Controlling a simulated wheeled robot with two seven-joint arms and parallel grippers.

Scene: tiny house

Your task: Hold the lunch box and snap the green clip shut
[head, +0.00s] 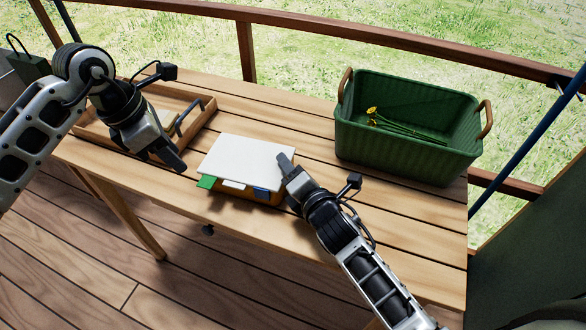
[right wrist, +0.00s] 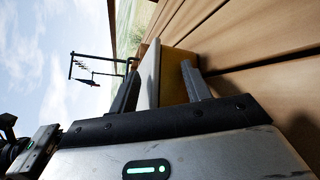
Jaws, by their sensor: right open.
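The lunch box has a flat white lid (head: 248,160) and an orange-yellow body (head: 240,193), and sits near the table's front edge. A green clip (head: 207,182) sticks out at its front left corner. A white clip (head: 233,184) and a blue clip (head: 261,192) are along the same front side. My left gripper (head: 190,138) is open and empty, just left of the box. My right gripper (head: 284,174) is open at the box's right end. In the right wrist view, the box (right wrist: 174,76) lies between its two fingers; contact is unclear.
A wooden tray (head: 208,112) lies behind my left gripper, its contents partly hidden. A green basket (head: 400,150) with wooden handles and yellow flowers (head: 373,111) stands at the back right. The table (head: 420,215) is bare at front right. A wooden railing (head: 340,31) runs behind.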

